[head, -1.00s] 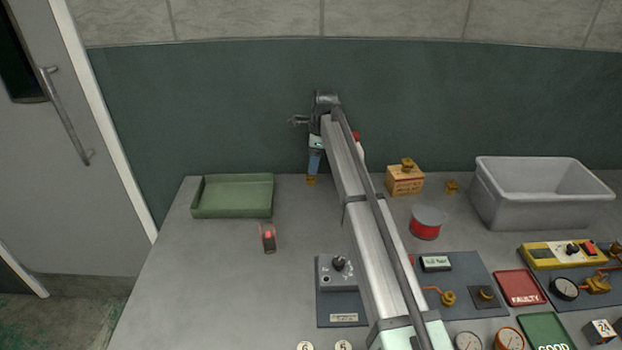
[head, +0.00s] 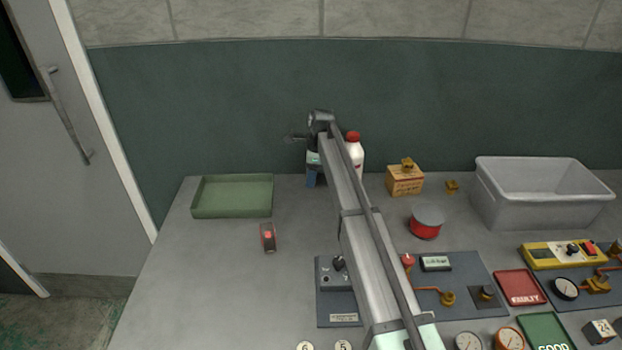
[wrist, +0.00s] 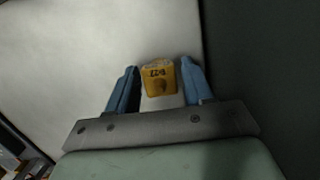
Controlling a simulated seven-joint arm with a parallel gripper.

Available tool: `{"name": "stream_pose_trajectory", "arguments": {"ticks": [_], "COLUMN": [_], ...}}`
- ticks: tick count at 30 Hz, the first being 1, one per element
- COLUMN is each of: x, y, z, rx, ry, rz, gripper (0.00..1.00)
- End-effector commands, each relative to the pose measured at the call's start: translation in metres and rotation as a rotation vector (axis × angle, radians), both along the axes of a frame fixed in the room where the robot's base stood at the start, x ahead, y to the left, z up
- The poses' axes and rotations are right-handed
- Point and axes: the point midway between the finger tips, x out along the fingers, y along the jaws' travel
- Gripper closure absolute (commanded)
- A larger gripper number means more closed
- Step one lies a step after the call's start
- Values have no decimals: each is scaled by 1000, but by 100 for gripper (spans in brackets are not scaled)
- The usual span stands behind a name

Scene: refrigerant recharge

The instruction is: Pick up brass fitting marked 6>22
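The brass fitting (wrist: 159,79) stands on the grey table in the wrist view, a yellow block with small dark marking on it that I cannot read with certainty. My gripper (wrist: 158,75) has its two blue fingers one on each side of the fitting. Narrow gaps show between the fingers and the fitting, so my gripper is open around it. In the head view my gripper (head: 313,182) is low over the table near the back wall, and it hides the fitting there.
A white bottle with a red cap (head: 354,150) stands close right of my gripper. A cardboard box (head: 405,181) with a brass piece on top and another brass fitting (head: 452,187) are farther right.

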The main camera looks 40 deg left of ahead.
Motion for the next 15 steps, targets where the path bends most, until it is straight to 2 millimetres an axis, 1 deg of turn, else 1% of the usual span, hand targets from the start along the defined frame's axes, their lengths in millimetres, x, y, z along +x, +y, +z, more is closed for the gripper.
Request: {"name": "stream_pose_trajectory", "arguments": {"ticks": [1, 2, 13, 15], "x": [0, 0, 0, 0], "y": [0, 0, 0, 0], "z": [0, 0, 0, 0], "rx": [0, 0, 0, 0], "ry": [0, 0, 0, 0], "rz": [0, 0, 0, 0], "gripper": [54, 57, 92, 94]}}
